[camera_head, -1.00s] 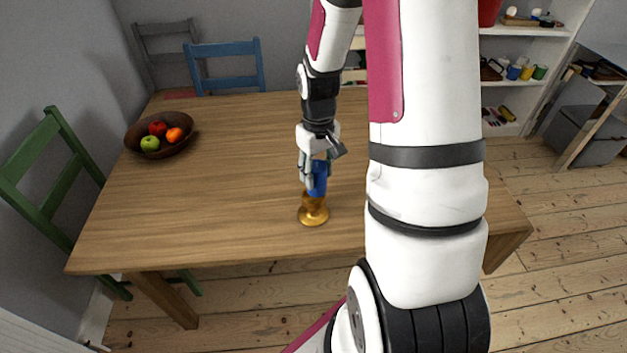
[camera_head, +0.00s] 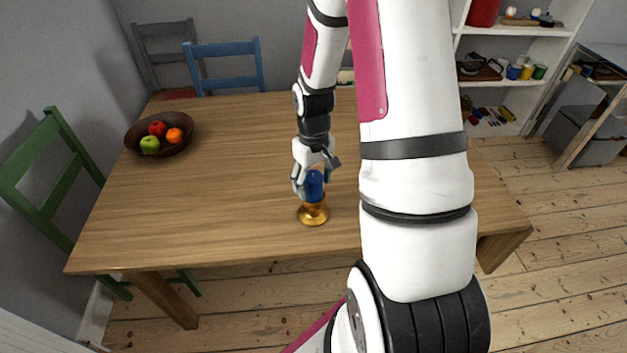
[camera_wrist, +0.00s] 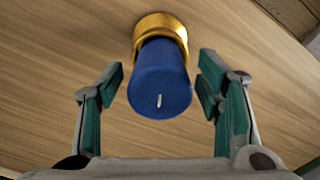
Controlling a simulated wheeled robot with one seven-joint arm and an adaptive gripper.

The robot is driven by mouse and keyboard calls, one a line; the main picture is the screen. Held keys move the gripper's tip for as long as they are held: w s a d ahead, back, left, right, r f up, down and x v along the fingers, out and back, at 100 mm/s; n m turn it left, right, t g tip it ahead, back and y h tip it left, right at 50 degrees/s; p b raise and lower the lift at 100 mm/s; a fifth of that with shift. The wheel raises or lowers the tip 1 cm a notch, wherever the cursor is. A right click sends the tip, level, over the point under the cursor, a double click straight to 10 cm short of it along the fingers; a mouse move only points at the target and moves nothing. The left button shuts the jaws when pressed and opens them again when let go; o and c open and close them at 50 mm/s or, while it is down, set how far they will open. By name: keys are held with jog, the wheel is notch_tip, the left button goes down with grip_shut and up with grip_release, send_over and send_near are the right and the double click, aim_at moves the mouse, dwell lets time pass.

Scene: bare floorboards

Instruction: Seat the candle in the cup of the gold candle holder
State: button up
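The blue candle (camera_head: 314,187) stands upright on the gold candle holder (camera_head: 314,214) near the table's front edge. In the wrist view the candle (camera_wrist: 160,85) shows its wick end toward the camera, with its far end inside the gold rim of the holder (camera_wrist: 160,24). How deep it sits in the cup is hidden. My gripper (camera_head: 313,187) is around the candle. In the wrist view my gripper (camera_wrist: 162,88) has its fingers spread on both sides, with a clear gap between each pad and the candle.
A dark bowl (camera_head: 133,141) of fruit stands at the table's left. The wooden table (camera_head: 230,160) is otherwise clear. A green chair (camera_head: 60,175) is at the left and a blue chair (camera_head: 225,65) behind. Shelves (camera_head: 500,85) stand at the back right.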

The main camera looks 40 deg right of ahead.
notch_tip(320, 180, up, 12)
jog(key=s+a+r+t, duration=0.2)
jog(key=s+a+r, duration=0.3)
jog(key=a+r, duration=0.55)
jog(key=s+a+r+t, duration=0.1)
jog(key=s+a+r, duration=0.2)
jog(key=s, duration=0.2)
jog(key=s+a+r+n+t, duration=0.1)
jog(key=s+a+r, duration=0.3)
jog(key=s, duration=0.2)
jog(key=shift+t, duration=0.4)
jog(key=shift+w+a, duration=0.1)
